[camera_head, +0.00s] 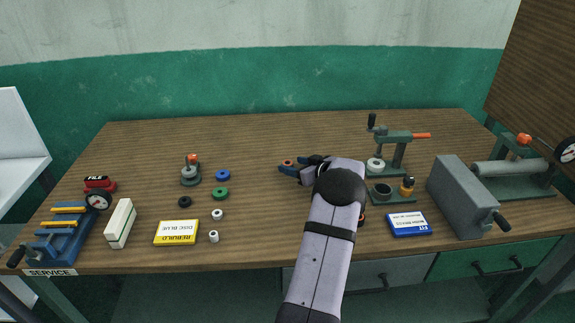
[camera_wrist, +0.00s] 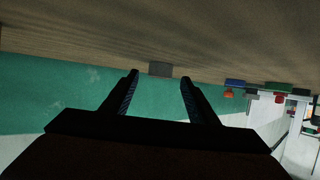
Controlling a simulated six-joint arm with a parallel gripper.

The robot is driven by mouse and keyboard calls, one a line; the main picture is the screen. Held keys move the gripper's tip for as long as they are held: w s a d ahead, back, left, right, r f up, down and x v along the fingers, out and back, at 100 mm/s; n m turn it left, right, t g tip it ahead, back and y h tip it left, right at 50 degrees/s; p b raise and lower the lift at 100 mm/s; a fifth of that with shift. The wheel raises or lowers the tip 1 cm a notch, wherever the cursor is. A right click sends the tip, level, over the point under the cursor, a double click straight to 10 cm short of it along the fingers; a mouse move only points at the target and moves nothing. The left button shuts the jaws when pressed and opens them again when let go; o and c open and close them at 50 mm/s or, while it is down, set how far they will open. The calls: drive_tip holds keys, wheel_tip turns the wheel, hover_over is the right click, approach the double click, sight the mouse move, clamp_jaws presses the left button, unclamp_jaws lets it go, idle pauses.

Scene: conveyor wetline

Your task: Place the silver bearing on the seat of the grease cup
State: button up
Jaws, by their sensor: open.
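My gripper (camera_head: 287,167) is open, low over the middle of the table and pointing left. A small ring-shaped piece with a reddish centre (camera_head: 287,162) shows at its fingertips. In the wrist view a grey block-like shape (camera_wrist: 160,69), seen side-on, lies ahead between the two open fingers (camera_wrist: 158,82). It looks like the silver bearing, but I cannot be certain. A dark round cup (camera_head: 380,196), which looks like the grease cup, stands right of my arm with its opening up. A small amber piece with a dark top (camera_head: 407,186) stands beside it.
A hand press (camera_head: 398,150) with a pale ring under it stands behind the cup. A grey box (camera_head: 462,197) and blue card (camera_head: 408,224) are nearby. Blue (camera_head: 223,174), green (camera_head: 220,193) and black (camera_head: 185,201) rings lie left, beside an orange-knobbed grey stack (camera_head: 191,175). The back of the table is clear.

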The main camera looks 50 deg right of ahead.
drive_tip(key=shift+x, duration=1)
drive_tip(key=c, duration=1.3)
drive_tip(key=shift+o, duration=0.2)
drive_tip(key=shift+r, duration=0.2)
wheel_tip(320, 180, up, 10)
drive_tip(key=shift+f, duration=0.15)
